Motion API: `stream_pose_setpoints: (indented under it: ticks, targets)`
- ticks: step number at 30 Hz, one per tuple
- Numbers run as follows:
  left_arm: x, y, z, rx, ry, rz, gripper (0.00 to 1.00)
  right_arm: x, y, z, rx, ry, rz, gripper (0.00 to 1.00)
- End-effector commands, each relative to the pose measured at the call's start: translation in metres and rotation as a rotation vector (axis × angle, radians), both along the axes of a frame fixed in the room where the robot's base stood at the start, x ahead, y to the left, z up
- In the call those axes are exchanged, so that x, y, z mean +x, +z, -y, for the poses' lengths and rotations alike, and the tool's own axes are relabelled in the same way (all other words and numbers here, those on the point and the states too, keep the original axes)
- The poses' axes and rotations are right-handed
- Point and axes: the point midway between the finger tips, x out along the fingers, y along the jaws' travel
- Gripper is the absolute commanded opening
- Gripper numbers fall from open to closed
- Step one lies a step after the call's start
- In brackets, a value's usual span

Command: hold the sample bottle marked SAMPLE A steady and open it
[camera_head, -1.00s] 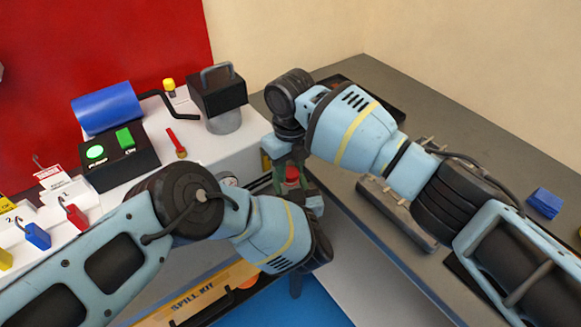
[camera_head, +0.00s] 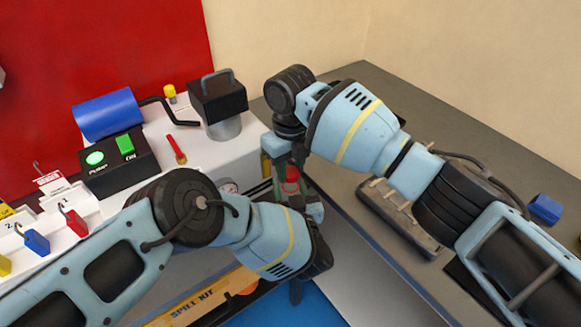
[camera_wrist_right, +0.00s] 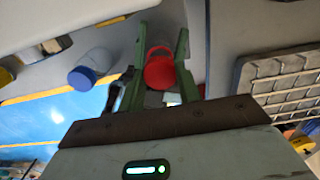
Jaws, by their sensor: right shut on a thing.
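A red cap (camera_wrist_right: 160,68) sits between the two green fingers of my right gripper (camera_wrist_right: 157,45) in the right wrist view. The right gripper is shut on it. In the head view the red cap (camera_head: 292,176) shows small, below my right wrist and between the fingers of the right gripper (camera_head: 287,172). The bottle body under the cap is mostly hidden, and no SAMPLE A label can be read. My left arm reaches in close below the cap. Its wrist hides the left gripper's fingers, so its hold on the bottle cannot be seen.
A white machine with a green-lit control box (camera_head: 118,157), padlocks and a black-topped weight (camera_head: 218,100) stands left. The grey bench (camera_head: 440,125) holds a grey slotted plate (camera_head: 398,215) and a blue object (camera_head: 545,208). A spill kit box (camera_head: 195,303) lies below.

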Motion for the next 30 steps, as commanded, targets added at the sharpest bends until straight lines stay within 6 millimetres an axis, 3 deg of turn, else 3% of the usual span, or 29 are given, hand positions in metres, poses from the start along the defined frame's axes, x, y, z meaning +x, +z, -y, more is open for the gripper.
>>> stream_pose_setpoints:
  ticks: [9,16,17,18,22,30]
  targets:
    - [0.000,0.000,0.000,0.000,0.000,0.000,0.00,0.000,0.034,0.000,0.002,0.001,0.001,0.06]
    - [0.000,0.000,0.000,0.000,0.000,0.000,0.00,0.000,0.036,0.000,0.000,0.001,0.000,0.06]
    - [0.000,0.000,0.000,0.000,0.000,0.000,0.47,0.000,0.036,0.000,0.000,0.001,0.000,0.06]
    - [0.000,0.000,0.000,0.000,0.000,0.000,0.53,0.000,0.036,0.000,0.000,0.000,0.000,0.06]
    - [0.000,0.000,0.000,0.000,0.000,0.000,0.69,0.000,0.036,0.000,0.000,0.000,0.000,0.06]
    - [0.000,0.000,0.000,0.000,0.000,0.000,0.70,0.000,0.036,0.000,0.001,0.000,0.001,0.06]
